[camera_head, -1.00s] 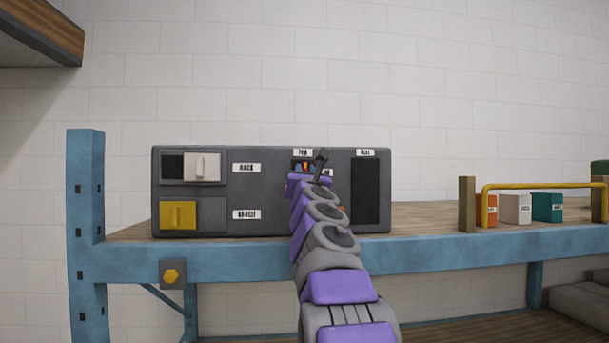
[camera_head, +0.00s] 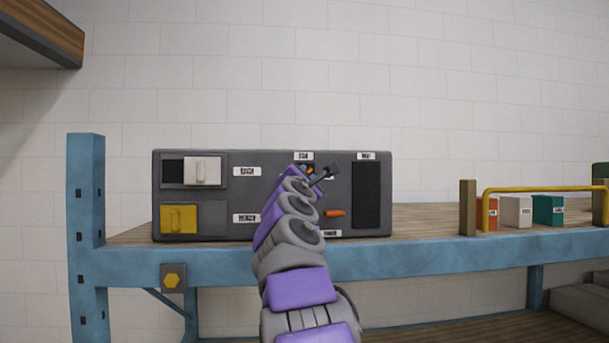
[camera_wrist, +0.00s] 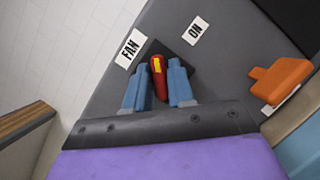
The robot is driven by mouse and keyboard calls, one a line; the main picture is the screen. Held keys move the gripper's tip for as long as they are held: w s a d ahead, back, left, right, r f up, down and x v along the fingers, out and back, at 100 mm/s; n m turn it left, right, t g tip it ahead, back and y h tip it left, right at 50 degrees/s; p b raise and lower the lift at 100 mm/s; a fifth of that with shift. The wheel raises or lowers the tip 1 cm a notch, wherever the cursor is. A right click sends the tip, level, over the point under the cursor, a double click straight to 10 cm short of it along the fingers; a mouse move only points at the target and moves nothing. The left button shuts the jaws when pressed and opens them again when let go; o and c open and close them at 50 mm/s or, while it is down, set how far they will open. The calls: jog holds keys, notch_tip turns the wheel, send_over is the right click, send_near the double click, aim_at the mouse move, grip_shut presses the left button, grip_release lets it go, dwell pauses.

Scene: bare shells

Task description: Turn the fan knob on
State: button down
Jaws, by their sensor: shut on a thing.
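The fan knob (camera_wrist: 157,66) is red with a yellow mark and sits on a dark plate on the grey panel (camera_head: 215,208). In the wrist view it is between the two blue fingers of my gripper (camera_wrist: 158,85), which are shut on it. The FAN label (camera_wrist: 130,46) is beside the knob, and an ON label (camera_wrist: 197,28) is near the plate's other side. Both labels look tilted in the wrist view. In the head view my arm hides most of the knob area, and my gripper (camera_head: 308,172) is at the panel under the top label.
An orange lever (camera_head: 335,213) projects from the panel close to my arm; it also shows in the wrist view (camera_wrist: 281,80). A white slider (camera_head: 202,171) and yellow switch (camera_head: 178,219) are at the panel's left. A yellow rail (camera_head: 545,188) stands right on the blue-edged bench (camera_head: 440,257).

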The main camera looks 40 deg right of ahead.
jog(key=shift+w+f+m+g+y+p, duration=0.15)
jog(key=shift+m+g+p, duration=0.55)
jog(key=shift+m, duration=0.95)
jog(key=shift+s+m+g+y+p, duration=0.1)
jog(key=shift+m+g+y+p, duration=0.15)
jog(key=shift+m+g+p, duration=0.9)
jog(key=shift+w+f+m+t+y+p, duration=0.15)
jog(key=shift+m+p, duration=0.35)
jog(key=shift+m, duration=1.6)
jog(key=shift+s+d, duration=0.1)
jog(key=c, duration=1.4)
grip_release()
jog(key=shift+o, duration=1.4)
jog(key=shift+s+r, duration=0.1)
jog(key=shift+r, duration=0.1)
jog(key=shift+s, duration=0.1)
jog(key=b+v, duration=0.3)
jog(key=v, duration=1.4)
jog(key=shift+a+r, duration=0.25)
jog(key=shift+a, duration=0.1)
